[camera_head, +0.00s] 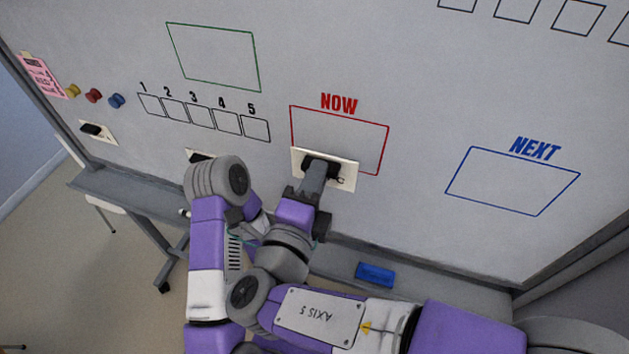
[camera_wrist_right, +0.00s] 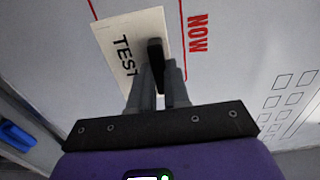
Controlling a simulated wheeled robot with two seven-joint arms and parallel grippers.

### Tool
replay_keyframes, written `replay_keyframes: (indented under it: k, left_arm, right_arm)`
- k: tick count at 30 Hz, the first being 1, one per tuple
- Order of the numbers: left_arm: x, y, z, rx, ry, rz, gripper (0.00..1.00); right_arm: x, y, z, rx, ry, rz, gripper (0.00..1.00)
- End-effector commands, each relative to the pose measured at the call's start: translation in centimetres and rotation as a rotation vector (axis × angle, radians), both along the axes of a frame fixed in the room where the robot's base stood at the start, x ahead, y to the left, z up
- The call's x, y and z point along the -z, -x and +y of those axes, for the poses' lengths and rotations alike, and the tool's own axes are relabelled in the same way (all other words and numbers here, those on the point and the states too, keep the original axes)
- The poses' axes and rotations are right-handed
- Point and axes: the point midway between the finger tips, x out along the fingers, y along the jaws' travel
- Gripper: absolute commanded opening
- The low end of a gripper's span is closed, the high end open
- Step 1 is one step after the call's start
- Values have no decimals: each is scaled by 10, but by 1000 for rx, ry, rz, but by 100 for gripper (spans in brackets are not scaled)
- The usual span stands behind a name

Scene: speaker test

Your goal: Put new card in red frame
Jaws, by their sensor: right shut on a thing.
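The red frame (camera_head: 346,109) is drawn on the whiteboard under the red word NOW, and its inside is empty above the card. My right gripper (camera_head: 320,168) is shut on the dark handle of a white card (camera_head: 345,183). The card overlaps the frame's lower left part and sticks out below its bottom edge. In the right wrist view the card (camera_wrist_right: 114,52) reads TEST and lies between two red lines. My right gripper (camera_wrist_right: 160,75) holds its dark handle there. I cannot tell whether the card touches the board. My left gripper is not in view.
A blue NEXT frame (camera_head: 513,149) and a green frame (camera_head: 213,31) are empty. Another card (camera_head: 97,131) hangs at left; one more (camera_head: 197,156) is mostly hidden behind my arm. Coloured magnets (camera_head: 93,96) are upper left. A blue eraser-like block (camera_head: 375,274) lies on the ledge.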

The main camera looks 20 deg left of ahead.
Motion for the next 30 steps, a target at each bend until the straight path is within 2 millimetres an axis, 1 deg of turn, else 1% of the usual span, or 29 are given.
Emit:
replay_keyframes:
  k: [3, 11, 18, 24, 30]
  left_arm:
    - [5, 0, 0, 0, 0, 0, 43]
    - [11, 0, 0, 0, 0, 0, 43]
    - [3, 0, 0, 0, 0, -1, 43]
    - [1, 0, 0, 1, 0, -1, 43]
    - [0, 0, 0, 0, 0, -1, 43]
  right_arm:
    - [1, -11, -1, 3, -2, 0, 0]
    - [1, -32, -2, 2, -2, -1, 0]
    - [-1, -49, -2, 2, -1, 0, 0]
    - [-1, -58, -3, 2, -1, -1, 0]
    - [0, -61, -3, 1, -1, -1, 0]
